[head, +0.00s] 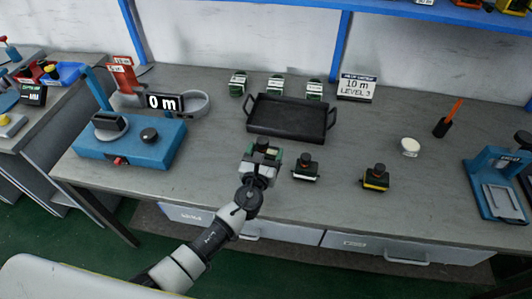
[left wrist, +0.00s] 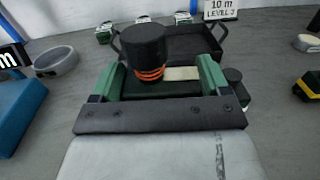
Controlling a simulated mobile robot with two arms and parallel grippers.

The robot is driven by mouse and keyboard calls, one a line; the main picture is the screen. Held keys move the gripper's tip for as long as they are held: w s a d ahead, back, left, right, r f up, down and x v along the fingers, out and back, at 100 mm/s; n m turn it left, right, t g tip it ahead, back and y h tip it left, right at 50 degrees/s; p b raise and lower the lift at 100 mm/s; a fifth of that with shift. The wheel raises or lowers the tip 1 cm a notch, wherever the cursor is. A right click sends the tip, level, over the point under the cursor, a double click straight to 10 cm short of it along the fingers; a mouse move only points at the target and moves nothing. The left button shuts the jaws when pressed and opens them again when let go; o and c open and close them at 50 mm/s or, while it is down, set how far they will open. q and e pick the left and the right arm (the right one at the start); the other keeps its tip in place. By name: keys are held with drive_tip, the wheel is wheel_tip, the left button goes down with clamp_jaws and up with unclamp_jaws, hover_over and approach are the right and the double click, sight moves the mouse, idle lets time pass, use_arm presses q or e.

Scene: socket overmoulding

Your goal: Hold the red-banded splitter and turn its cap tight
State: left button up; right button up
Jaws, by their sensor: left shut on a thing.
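The red-banded splitter (left wrist: 150,72) is in the left wrist view, with a dark body, a pale label and a black cap (left wrist: 143,45) standing upright. Orange-red rings circle the base of the cap. My left gripper (left wrist: 160,88) is shut on the body, with a green finger on each side. In the head view the splitter (head: 263,145) is at the tip of my left gripper (head: 261,156), in front of the black tray. The gripper hides its lower part, so I cannot tell whether it touches the table. My right gripper is not in view.
A white-banded splitter (head: 306,169) stands close right, and a yellow-banded one (head: 376,178) farther right. The black tray (head: 291,134) lies behind. A blue machine (head: 155,150) stands left, a blue press (head: 492,185) at far right. The table between yellow-banded splitter and press is clear.

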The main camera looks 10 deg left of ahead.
use_arm(q)
drive_tip(key=shift+o, duration=1.2)
drive_tip(key=shift+c, duration=0.9)
drive_tip(key=shift+d, duration=0.1)
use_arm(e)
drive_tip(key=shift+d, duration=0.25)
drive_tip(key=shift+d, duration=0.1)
use_arm(q)
drive_tip(key=shift+w+a, duration=0.25)
drive_tip(key=shift+a, duration=0.2)
drive_tip(key=w+a+b, duration=0.2)
drive_tip(key=w+a, duration=0.3)
drive_tip(key=a, duration=0.4)
drive_tip(key=shift+w+b, duration=0.25)
drive_tip(key=shift+b, duration=0.05)
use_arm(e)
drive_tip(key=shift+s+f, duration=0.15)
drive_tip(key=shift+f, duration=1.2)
